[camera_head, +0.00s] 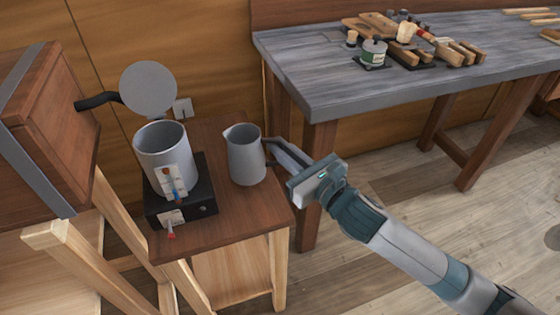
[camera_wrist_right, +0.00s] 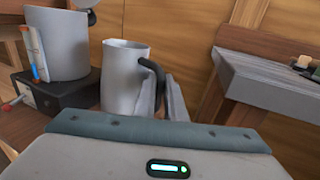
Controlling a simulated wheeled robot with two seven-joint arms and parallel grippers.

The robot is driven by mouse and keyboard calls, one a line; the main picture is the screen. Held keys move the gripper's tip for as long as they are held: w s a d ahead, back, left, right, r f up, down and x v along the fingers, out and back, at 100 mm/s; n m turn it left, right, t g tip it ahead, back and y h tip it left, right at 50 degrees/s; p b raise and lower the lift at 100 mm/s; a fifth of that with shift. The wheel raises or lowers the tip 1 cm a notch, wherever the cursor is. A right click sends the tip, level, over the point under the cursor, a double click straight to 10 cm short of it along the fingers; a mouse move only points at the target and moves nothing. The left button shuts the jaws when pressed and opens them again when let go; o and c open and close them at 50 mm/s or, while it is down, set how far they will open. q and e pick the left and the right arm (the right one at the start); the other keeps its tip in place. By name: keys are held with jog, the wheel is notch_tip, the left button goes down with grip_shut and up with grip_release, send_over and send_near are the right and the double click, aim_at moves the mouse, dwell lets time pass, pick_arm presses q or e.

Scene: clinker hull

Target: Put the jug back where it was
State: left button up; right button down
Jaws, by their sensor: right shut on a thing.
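The grey metal jug (camera_head: 246,158) is upright at the right side of the small wooden table (camera_head: 240,212), on it or just above it; I cannot tell which. Its spout points left and its black handle (camera_wrist_right: 158,82) faces right. My right gripper (camera_head: 274,150) reaches in from the right and is shut on the handle. The jug's body (camera_wrist_right: 122,78) also shows in the right wrist view, with the fingers beside its right side. My left gripper is not in view.
A grey pot (camera_head: 163,150) stands on a black box-shaped heater (camera_head: 190,210) left of the jug, with a round grey disc (camera_head: 148,89) behind it. A wooden steam box (camera_head: 45,130) is at the left. A workbench (camera_head: 330,85) with tools stands at the right.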

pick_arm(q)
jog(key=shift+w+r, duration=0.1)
pick_arm(e)
jog(key=shift+w+a, duration=0.1)
jog(key=shift+w, duration=0.05)
jog(key=shift+f, duration=0.1)
jog(key=shift+f, duration=0.35)
notch_tip(320, 180, down, 3)
jog(key=shift+r, duration=0.1)
jog(key=shift+f, duration=0.2)
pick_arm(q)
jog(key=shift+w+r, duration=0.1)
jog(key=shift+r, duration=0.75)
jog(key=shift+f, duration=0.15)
pick_arm(e)
jog(key=shift+f, duration=0.15)
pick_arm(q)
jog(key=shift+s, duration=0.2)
pick_arm(e)
jog(key=c, duration=1.8)
grip_release()
